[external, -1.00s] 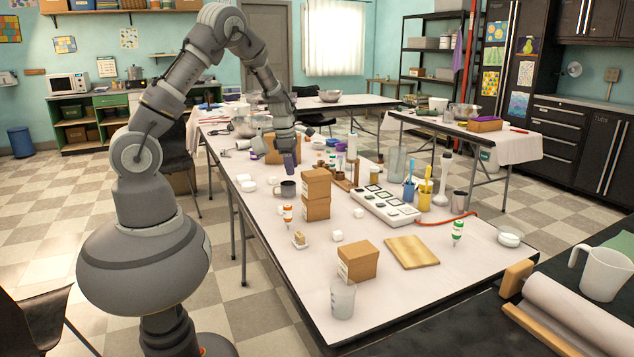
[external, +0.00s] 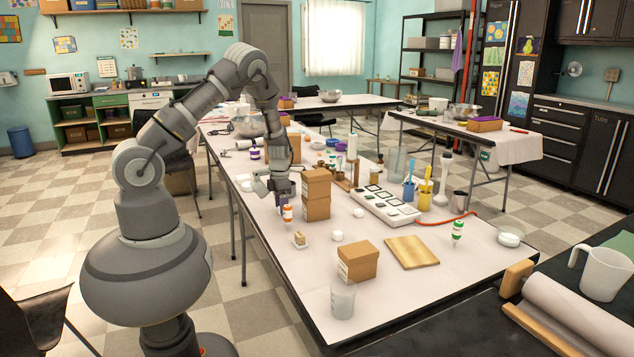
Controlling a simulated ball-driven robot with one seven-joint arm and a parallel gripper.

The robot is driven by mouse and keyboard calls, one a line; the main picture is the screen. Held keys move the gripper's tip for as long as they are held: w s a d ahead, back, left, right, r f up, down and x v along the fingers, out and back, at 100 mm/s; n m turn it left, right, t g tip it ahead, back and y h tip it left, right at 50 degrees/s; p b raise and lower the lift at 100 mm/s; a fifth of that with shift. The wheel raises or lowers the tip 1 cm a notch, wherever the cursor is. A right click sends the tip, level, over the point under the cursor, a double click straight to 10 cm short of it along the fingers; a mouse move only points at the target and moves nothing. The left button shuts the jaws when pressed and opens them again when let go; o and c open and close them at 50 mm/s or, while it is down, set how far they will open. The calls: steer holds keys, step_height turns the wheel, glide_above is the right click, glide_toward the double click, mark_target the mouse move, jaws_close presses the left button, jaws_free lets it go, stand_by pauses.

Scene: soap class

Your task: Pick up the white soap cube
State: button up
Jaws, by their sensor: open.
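Two small white cubes lie on the near half of the long table (external: 300,285). One white soap cube (external: 337,235) is right of a tan soap piece on a small dish (external: 299,239). The other white cube (external: 358,213) lies farther back, beside the stacked boxes. My gripper (external: 283,203) is open and points down, left of the stacked boxes and behind a small orange-labelled bottle (external: 287,213). It is to the left of and behind both cubes, apart from them. The fingertips are small and partly hidden by the bottle.
Stacked cardboard boxes (external: 316,195) stand just right of my gripper. A single box (external: 357,261), a wooden board (external: 411,252), a clear cup (external: 342,300) and a white panel with several squares (external: 386,205) are also on the table. Bare tabletop surrounds the nearer cube.

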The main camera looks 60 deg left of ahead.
jaws_close()
steer(key=shift+r, duration=0.15)
steer(key=shift+r, duration=0.25)
step_height(320, 180, up, 4)
steer(key=p, duration=0.3)
steer(key=shift+f, duration=0.2)
steer(key=s+d, duration=0.3)
steer(key=s, duration=0.4)
steer(key=s+d, duration=0.3)
steer(key=s, duration=0.4)
steer(key=shift+s+r+p, duration=0.35)
steer(key=shift+r, duration=0.1)
